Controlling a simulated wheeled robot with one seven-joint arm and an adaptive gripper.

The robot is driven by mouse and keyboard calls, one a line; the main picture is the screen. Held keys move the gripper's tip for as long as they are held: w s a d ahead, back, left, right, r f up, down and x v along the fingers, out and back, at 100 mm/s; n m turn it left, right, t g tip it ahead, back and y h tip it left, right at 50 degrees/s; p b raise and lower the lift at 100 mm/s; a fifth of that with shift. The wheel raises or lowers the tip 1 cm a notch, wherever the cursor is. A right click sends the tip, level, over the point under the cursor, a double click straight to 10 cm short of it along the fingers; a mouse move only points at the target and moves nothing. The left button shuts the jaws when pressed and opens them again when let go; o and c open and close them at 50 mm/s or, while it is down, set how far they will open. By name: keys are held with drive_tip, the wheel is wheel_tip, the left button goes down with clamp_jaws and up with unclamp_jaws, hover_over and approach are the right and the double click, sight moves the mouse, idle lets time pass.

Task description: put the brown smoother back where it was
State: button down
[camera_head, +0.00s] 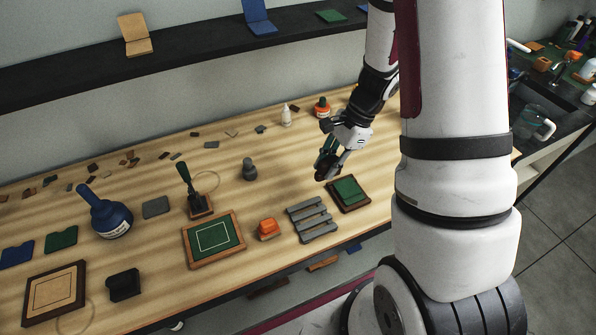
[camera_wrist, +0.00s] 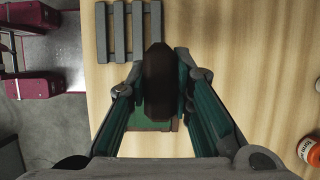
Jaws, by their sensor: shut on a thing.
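The brown smoother (camera_wrist: 157,82) is a dark, rounded oblong block in the wrist view. My gripper (camera_head: 328,166) is shut on it, with one finger on each side. In the head view the smoother is a small dark shape at the fingertips, partly hidden by them. It is held above the table (camera_head: 375,145), just behind and left of a small green pad in a brown frame (camera_head: 348,192). In the wrist view the smoother and fingers partly cover that pad (camera_wrist: 150,125). The height of the gap below the smoother is hard to tell.
A grey slatted rack (camera_head: 312,219) lies left of the pad, with an orange-topped block (camera_head: 268,229) beyond it. A grey knobbed piece (camera_head: 249,169), white bottle (camera_head: 286,116) and orange-capped jar (camera_head: 322,108) stand farther back. Bare wood shows between the rack and the grey piece.

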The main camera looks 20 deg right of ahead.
drive_tip(key=s+a+f+b, duration=0.1)
drive_tip(key=a, duration=0.1)
drive_tip(key=s+a+f+b, duration=0.1)
drive_tip(key=a+b, duration=0.1)
drive_tip(key=s+a+f+b, duration=0.1)
drive_tip(key=a+f, duration=0.1)
drive_tip(key=shift+s+a+b, duration=0.15)
drive_tip(key=shift+s+b, duration=0.15)
drive_tip(key=shift+b, duration=0.05)
drive_tip(key=shift+w, duration=0.15)
drive_tip(key=w, duration=0.5)
drive_tip(key=w+f, duration=0.1)
drive_tip(key=w, duration=0.8)
drive_tip(key=shift+w+d+f, duration=0.2)
drive_tip(key=shift+w+d, duration=0.1)
drive_tip(key=shift+w, duration=0.05)
drive_tip(key=shift+w+f, duration=0.2)
drive_tip(key=shift+w, duration=0.1)
wheel_tip(320, 180, down, 2)
drive_tip(key=shift+s+f+p, duration=0.1)
drive_tip(key=shift+p, duration=0.25)
drive_tip(key=shift+f, duration=0.5)
drive_tip(key=shift+f, duration=0.15)
drive_tip(key=c, duration=1.4)
unclamp_jaws()
